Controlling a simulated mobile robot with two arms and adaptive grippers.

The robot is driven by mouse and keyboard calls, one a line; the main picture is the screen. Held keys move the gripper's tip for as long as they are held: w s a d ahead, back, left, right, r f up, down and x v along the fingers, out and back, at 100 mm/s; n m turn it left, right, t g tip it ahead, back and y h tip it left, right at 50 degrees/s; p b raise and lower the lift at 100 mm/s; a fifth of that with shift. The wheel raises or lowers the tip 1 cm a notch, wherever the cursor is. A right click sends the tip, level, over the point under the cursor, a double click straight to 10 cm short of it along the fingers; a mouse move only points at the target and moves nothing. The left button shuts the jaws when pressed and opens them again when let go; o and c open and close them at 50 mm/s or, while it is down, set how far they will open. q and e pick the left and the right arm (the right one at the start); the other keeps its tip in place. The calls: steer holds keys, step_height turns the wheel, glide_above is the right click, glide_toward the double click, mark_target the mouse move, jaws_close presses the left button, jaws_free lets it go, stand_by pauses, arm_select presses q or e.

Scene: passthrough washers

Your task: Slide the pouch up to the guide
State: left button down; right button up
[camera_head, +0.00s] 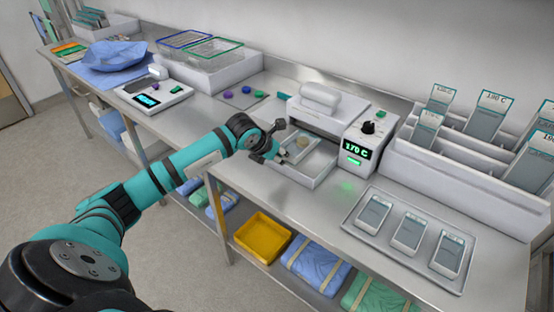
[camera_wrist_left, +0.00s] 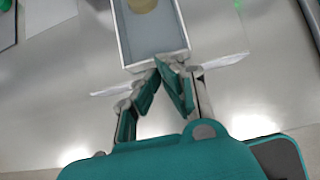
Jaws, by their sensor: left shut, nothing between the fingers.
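The pouch (camera_head: 308,151) is a flat grey rectangle with a pale border and a round yellowish item inside. It lies in front of the white heat sealer (camera_head: 318,115), on its low white bed. In the left wrist view the pouch (camera_wrist_left: 152,40) points away from me, its near edge at the fingertips. My left gripper (camera_head: 284,158) is shut and empty at that near edge; the wrist view shows the fingertips (camera_wrist_left: 163,66) together there. Whether they touch the pouch is unclear. I cannot make out the guide for certain near the sealer. My right gripper is not in view.
The control box (camera_head: 361,143) reading 170 C stands right of the sealer. A metal tray (camera_head: 398,248) with several pouches lies front right, before a white rack (camera_head: 450,170). A scale (camera_head: 153,95) and blue wrap (camera_head: 113,55) are at left.

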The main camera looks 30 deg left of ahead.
mark_target(288, 151)
arm_select(q)
steer(key=shift+w+d+f+b, duration=0.15)
steer(key=shift+w+b, duration=0.8)
steer(key=shift+w, duration=1)
steer(key=shift+s+r+p, duration=0.2)
steer(key=shift+r+p, duration=0.15)
steer(key=shift+r, duration=0.1)
steer(key=p+v, duration=0.2)
steer(key=v, duration=0.2)
